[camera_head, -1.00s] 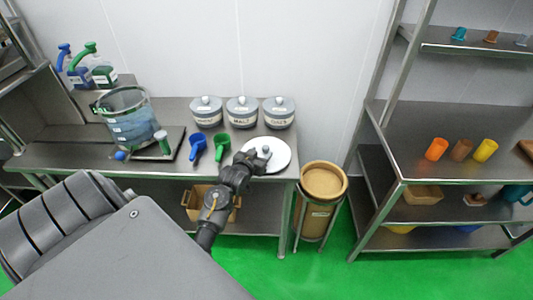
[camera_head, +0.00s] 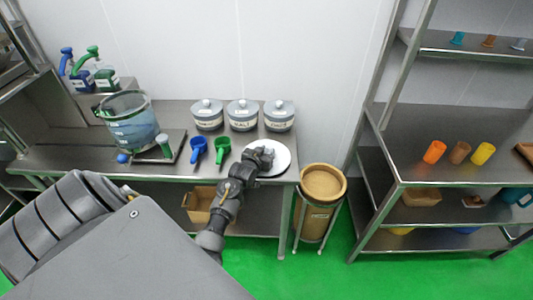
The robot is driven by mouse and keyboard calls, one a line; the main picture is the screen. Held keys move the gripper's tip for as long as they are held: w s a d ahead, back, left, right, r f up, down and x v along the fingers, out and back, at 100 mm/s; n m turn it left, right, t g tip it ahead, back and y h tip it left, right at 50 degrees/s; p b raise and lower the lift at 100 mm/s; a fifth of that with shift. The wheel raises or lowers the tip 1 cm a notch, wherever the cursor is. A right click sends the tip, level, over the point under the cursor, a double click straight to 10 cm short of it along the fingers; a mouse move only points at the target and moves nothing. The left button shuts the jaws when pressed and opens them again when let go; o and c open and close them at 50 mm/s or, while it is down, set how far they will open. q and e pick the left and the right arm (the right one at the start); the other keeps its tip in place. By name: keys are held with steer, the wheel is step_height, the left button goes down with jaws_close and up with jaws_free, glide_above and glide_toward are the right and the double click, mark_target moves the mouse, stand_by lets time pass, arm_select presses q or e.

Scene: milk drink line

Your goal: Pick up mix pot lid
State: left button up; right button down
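The mix pot lid (camera_head: 281,160) is a round white disc lying on the steel table, near its right end. My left gripper (camera_head: 264,154) is over the lid's left and middle part and covers its knob. I cannot tell whether the fingers are around the knob or whether they touch it. The mix pot (camera_head: 130,121), a clear grey vessel with marks on its side, stands at the left of the table without a cover. My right gripper is not in view.
Three lidded canisters (camera_head: 242,117) stand behind the lid. A blue scoop (camera_head: 198,147) and a green scoop (camera_head: 222,147) lie to its left. A brown bin (camera_head: 322,183) stands right of the table. A shelf rack (camera_head: 440,140) is further right.

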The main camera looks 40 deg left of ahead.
arm_select(q)
jaws_close()
steer(key=shift+r, duration=0.15)
